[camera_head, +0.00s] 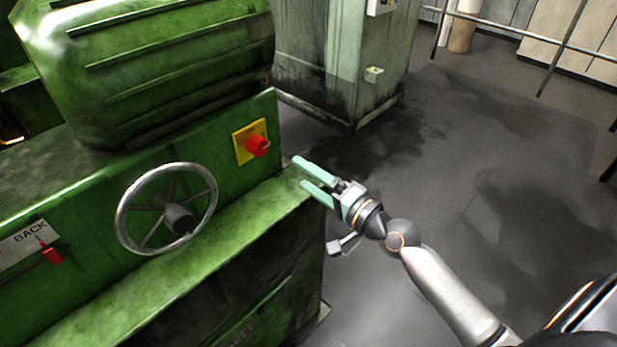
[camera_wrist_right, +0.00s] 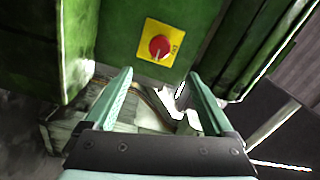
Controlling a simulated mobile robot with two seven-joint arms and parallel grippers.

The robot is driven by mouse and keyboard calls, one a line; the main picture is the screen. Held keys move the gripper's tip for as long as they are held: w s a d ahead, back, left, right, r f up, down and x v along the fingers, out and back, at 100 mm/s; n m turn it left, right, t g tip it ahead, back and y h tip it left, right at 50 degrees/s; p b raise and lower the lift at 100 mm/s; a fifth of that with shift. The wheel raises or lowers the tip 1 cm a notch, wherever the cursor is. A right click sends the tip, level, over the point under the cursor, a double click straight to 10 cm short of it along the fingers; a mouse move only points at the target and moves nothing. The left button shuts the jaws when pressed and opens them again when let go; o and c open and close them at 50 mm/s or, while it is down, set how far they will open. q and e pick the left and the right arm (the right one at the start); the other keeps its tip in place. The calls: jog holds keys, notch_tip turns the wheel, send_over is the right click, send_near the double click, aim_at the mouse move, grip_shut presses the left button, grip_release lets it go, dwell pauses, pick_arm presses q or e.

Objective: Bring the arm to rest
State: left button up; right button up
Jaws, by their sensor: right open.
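My right gripper (camera_head: 309,175) is open and empty, with two pale green fingers set apart. It is at the right end of the green machine, to the right of and a little below the red knob (camera_head: 258,145) on its yellow plate. The fingers are apart from the knob. In the right wrist view the open fingers (camera_wrist_right: 157,97) point toward the machine, and the red knob (camera_wrist_right: 159,46) shows above and between them. My right arm reaches in from the lower right. My left gripper is not in view.
The green machine (camera_head: 250,230) has a metal handwheel (camera_head: 167,209) and a red lever (camera_head: 52,256) by a "BACK" label. A grey-green cabinet (camera_head: 330,60) stands behind. The floor (camera_head: 480,170) to the right is open, with a railing (camera_head: 560,48) at the far side.

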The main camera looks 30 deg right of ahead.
dwell(0.3)
jog(key=s+a+f+n+g+h, duration=0.2)
jog(key=s+f+n, duration=0.4)
jog(key=s+f, duration=0.5)
jog(key=s+a+f+n+g+h, duration=0.1)
jog(key=s+a+f+n+g, duration=0.3)
jog(key=f, duration=1.2)
jog(key=s+n+g, duration=0.1)
jog(key=s+n, duration=0.2)
jog(key=s, duration=0.3)
jog(key=shift+s+a+g+h, duration=0.15)
jog(key=shift+s+g+h, duration=0.15)
jog(key=shift+s+h, duration=0.1)
